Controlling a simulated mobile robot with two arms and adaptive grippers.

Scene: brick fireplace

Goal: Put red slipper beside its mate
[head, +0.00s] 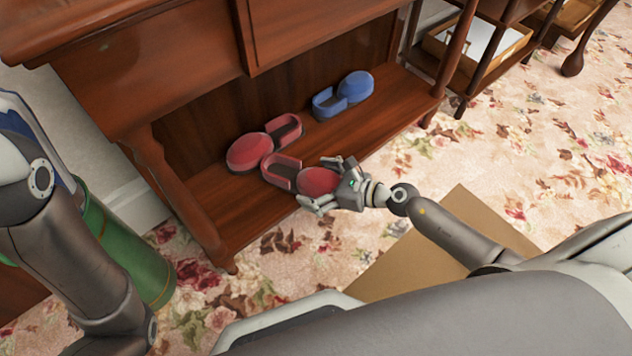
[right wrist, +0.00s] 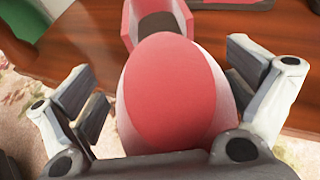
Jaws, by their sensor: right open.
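Two red slippers lie on the low wooden shelf (head: 385,130). The farther red slipper (head: 248,152) has its rounded toe to the left and its open heel to the right. The nearer red slipper (head: 318,181) lies just in front, its toe pointing right toward my right gripper (head: 330,183), the opposite way round. In the right wrist view the nearer slipper's toe (right wrist: 178,85) sits between the spread fingers of the right gripper (right wrist: 170,90), which is open. My left arm shows at the left edge; its gripper is out of the picture.
A blue slipper (head: 355,87), with another blue one (head: 325,104) touching it, lies farther back on the shelf. A green cylinder (head: 128,250) stands at the left. A cardboard-coloured panel (head: 400,262) lies on the floral carpet below my right arm.

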